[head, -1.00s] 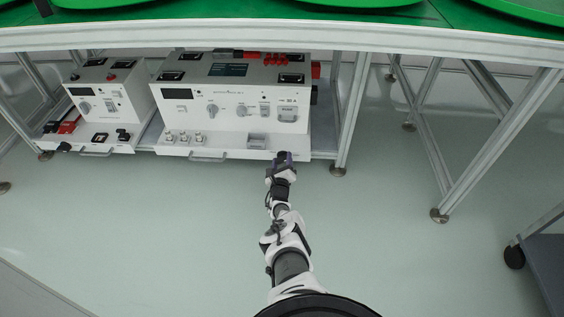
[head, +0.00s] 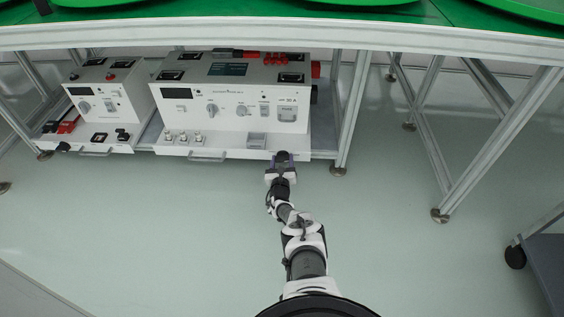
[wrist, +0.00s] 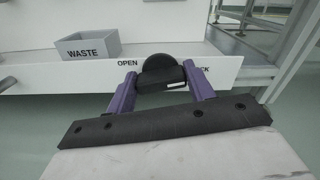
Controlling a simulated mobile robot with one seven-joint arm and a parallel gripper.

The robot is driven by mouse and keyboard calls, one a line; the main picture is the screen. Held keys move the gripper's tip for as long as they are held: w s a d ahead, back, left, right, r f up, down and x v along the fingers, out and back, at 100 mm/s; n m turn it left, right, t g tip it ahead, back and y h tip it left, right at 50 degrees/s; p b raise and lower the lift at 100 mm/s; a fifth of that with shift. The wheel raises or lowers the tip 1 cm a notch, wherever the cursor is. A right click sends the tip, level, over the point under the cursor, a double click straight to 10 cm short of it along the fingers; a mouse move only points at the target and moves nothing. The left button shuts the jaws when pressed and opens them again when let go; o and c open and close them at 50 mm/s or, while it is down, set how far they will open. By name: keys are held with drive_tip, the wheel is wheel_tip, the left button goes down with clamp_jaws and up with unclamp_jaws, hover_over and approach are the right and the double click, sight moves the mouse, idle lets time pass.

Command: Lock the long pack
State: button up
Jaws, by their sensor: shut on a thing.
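The long pack (head: 232,112) is the wide white unit on the shelf under the table, with sockets, dials and switches on it. A black round knob (wrist: 160,68) sits on its low front strip (wrist: 60,82), between the word OPEN on the left and a partly covered word ending in CK on the right. My gripper (wrist: 161,80) has its purple fingers on both sides of the knob and is shut on it. A light mark shows on the knob's lower right. In the head view my gripper (head: 282,160) hides the knob at the strip's right end.
A smaller white unit (head: 100,100) is to the left. A table leg (head: 353,105) stands close on the right. The floor in front is clear.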

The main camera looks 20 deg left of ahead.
drive_tip(key=shift+d+f+m, duration=0.1)
drive_tip(key=shift+m, duration=1.1)
drive_tip(key=o, duration=1)
drive_tip(key=shift+s, duration=0.1)
drive_tip(key=shift+s+d, duration=0.1)
drive_tip(key=shift+s, duration=0.1)
drive_tip(key=p+v, duration=0.8)
drive_tip(key=v, duration=0.5)
drive_tip(key=shift+s, duration=0.15)
